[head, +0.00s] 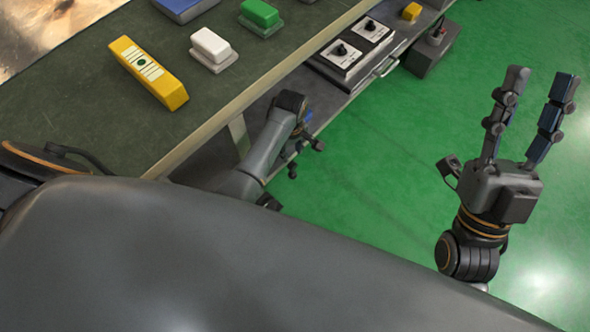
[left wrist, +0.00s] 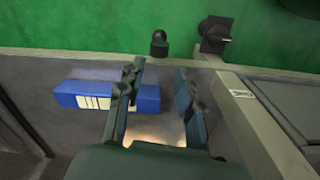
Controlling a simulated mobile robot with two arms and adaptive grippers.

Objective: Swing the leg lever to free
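A black lever (left wrist: 215,35) with a broad handle stands at the top of the left wrist view, by the upper end of a pale metal leg (left wrist: 245,125). A smaller black knob-like part (left wrist: 159,43) is to its left. My left gripper (left wrist: 160,68) is open and empty, its fingers below these parts and apart from them in the picture. In the head view my left arm reaches down beside the bench edge, and its fingers are hard to make out. My right gripper (head: 541,80) is open and empty over the green floor.
A blue box with a white label (left wrist: 145,98) lies behind the left fingers on a grey surface. The bench (head: 70,120) holds a yellow block (head: 150,72), a white block (head: 211,45) and a green block (head: 260,13). A dial panel (head: 350,50) is further right. The floor at right is clear.

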